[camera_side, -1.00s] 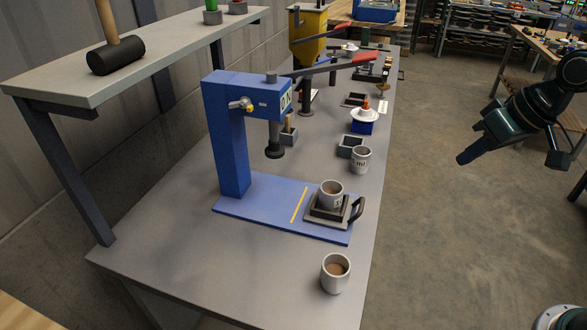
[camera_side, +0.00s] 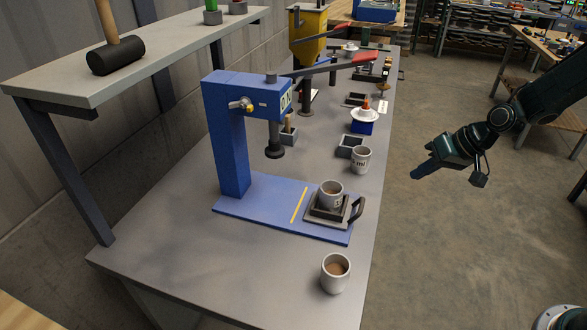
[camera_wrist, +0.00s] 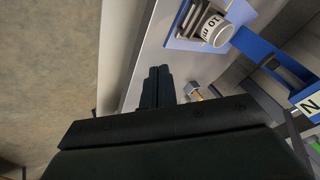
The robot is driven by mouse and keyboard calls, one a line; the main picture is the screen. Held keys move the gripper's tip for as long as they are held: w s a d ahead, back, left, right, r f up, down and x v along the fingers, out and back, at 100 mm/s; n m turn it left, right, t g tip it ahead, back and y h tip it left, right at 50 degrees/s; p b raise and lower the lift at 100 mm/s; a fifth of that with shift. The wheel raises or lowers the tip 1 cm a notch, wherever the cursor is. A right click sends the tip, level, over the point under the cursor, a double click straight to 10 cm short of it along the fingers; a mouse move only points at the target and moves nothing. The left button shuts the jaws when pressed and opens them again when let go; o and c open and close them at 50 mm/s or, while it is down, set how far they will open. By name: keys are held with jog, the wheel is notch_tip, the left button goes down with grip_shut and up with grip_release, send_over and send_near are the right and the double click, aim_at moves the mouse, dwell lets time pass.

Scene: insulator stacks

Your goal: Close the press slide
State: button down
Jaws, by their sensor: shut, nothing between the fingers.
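The blue press (camera_side: 228,140) stands on the bench with its ram (camera_side: 274,148) raised. Its slide (camera_side: 313,222) sits at the right end of the blue base (camera_side: 265,205), out past the yellow line and clear of the ram. A grey mug (camera_side: 331,194) stands upright in the slide's dark nest. The slide's black handle (camera_side: 356,209) points right. My gripper (camera_side: 416,174) is shut and empty, right of the handle and apart from it, beyond the bench edge. In the wrist view my gripper (camera_wrist: 158,72) points toward the bench, with the mug (camera_wrist: 214,30) at upper right.
A mug with brown contents (camera_side: 336,273) stands at the near bench edge. Another mug (camera_side: 361,160) stands behind the slide. A red-gripped lever (camera_side: 350,60) reaches right from the press head.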

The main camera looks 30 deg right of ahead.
jog(key=shift+f, duration=0.1)
jog(key=x, duration=0.3)
jog(key=a+x, duration=0.1)
jog(key=x, duration=0.3)
jog(key=a+x, duration=0.1)
jog(key=x, duration=0.3)
jog(key=shift+w+r, duration=0.1)
jog(key=shift+r, duration=0.25)
jog(key=shift+w+a+f, duration=0.1)
jog(key=shift+w+a, duration=0.15)
jog(key=shift+a, duration=0.45)
jog(key=w+a, duration=1)
jog(key=shift+w+a, duration=0.35)
jog(key=shift+a, duration=0.05)
